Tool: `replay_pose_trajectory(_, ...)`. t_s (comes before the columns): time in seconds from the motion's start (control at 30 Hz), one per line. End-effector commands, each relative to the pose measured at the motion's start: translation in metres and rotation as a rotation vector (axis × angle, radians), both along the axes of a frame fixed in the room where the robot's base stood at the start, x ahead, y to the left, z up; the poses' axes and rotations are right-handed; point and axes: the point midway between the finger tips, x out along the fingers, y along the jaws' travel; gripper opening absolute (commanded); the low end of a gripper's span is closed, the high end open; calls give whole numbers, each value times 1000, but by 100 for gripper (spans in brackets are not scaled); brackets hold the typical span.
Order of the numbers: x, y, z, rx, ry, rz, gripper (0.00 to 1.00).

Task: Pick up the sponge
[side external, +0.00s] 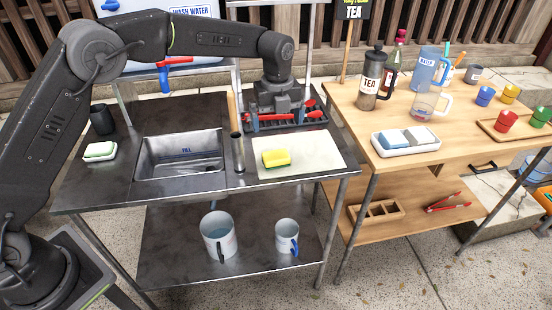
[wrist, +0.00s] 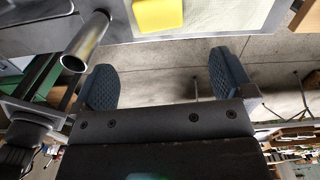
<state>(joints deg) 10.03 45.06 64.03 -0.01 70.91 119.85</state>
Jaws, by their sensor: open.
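A yellow sponge with a green layer (side external: 276,158) lies on a pale mat (side external: 318,152) on the dark metal counter, right of the sink. The yellow sponge also shows at the top of the wrist view (wrist: 158,14), beyond the fingertips. My gripper (side external: 277,117) is behind the sponge in the side view, above the counter, apart from it. In the wrist view my gripper (wrist: 166,80) has its two dark ribbed fingers wide apart with nothing between them. The rack behind partly blends with the fingers in the side view.
An upright metal tube (side external: 238,153) stands left of the mat, beside the sink (side external: 180,158). A dark rack with red-handled items (side external: 314,115) is behind the mat. A white dish with a green-topped block (side external: 100,151) is far left. A wooden table (side external: 440,150) adjoins at right.

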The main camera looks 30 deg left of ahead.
Motion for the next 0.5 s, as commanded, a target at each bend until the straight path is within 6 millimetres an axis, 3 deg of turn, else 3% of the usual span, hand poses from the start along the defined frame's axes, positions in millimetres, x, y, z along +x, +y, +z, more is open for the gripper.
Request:
replay_pose_trajectory(0.3,-1,0,-59,0,4,3,100)
replay_pose_trajectory(0.5,-1,0,-72,0,1,3,100)
